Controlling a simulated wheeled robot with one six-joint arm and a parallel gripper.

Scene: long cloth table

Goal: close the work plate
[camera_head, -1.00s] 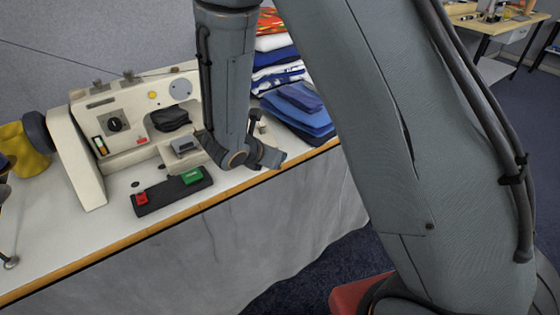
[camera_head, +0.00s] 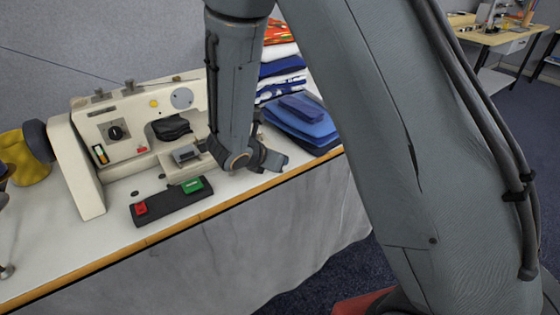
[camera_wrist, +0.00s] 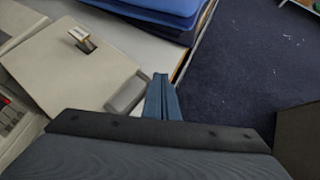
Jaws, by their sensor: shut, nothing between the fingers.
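A cream sewing machine (camera_head: 88,175) stands on the table, with a dark opening and a small grey block (camera_head: 186,154) on its low bed. In the wrist view, a flat cream plate (camera_wrist: 75,65) of the machine fills the left side. A metal piece (camera_wrist: 82,40) stands up from it, and a grey tab (camera_wrist: 127,95) sits at its right corner. I cannot tell from these frames how far the plate is open. My gripper (camera_wrist: 161,78) is shut and empty just right of the grey tab; I cannot tell whether they touch.
A black control box (camera_head: 170,203) with red and green buttons lies before the machine. Folded blue cloths (camera_head: 302,120) are stacked to its right. The table's wooden edge (camera_head: 115,255) runs along the front. A yellow object (camera_head: 25,158) stands at left.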

